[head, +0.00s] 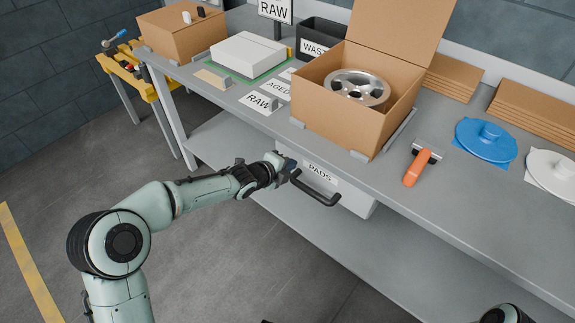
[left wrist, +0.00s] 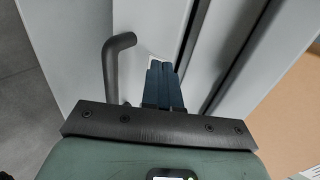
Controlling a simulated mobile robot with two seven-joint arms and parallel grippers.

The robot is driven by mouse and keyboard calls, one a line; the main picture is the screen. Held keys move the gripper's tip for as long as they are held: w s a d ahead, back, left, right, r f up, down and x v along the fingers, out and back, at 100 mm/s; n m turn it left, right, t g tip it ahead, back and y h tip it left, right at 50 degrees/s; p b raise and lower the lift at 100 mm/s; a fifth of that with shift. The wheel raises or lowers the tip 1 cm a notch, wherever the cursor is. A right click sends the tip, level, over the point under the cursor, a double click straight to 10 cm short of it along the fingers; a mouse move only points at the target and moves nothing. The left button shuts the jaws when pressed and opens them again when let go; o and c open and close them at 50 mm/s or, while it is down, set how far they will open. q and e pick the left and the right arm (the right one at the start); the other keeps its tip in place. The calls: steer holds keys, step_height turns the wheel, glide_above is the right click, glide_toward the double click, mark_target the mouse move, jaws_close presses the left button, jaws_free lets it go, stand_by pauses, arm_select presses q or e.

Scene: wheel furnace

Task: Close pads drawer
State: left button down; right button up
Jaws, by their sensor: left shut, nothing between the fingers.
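The pads drawer (head: 358,199) is a light grey box under the front edge of the workbench, with a "PADS" label (head: 320,172) on it. Its front sits close to the bench edge; I cannot tell whether any gap is left. A black bar handle (head: 318,192) sticks out from the front. My left gripper (head: 289,164) is at the drawer's left end, beside the handle. In the left wrist view its blue fingers (left wrist: 164,84) are together and empty, pointing at the light grey front, with the handle (left wrist: 113,66) to their left. Contact is unclear. My right gripper is not visible.
On the workbench (head: 375,178) stand an open cardboard box (head: 337,112) with a metal wheel (head: 357,88), an orange-handled tool (head: 417,168), a blue lid-like disc (head: 486,140) and a white one (head: 556,172). A lower shelf (head: 375,252) runs below. The floor in front is clear.

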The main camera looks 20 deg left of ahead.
arm_select(q)
steer(key=p+v, duration=0.4)
steer(key=v, duration=0.6)
steer(key=shift+s, duration=0.25)
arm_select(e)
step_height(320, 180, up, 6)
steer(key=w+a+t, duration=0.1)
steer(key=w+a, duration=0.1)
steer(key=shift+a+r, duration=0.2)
arm_select(q)
steer(key=shift+a+f, duration=0.1)
steer(key=shift+a, duration=0.05)
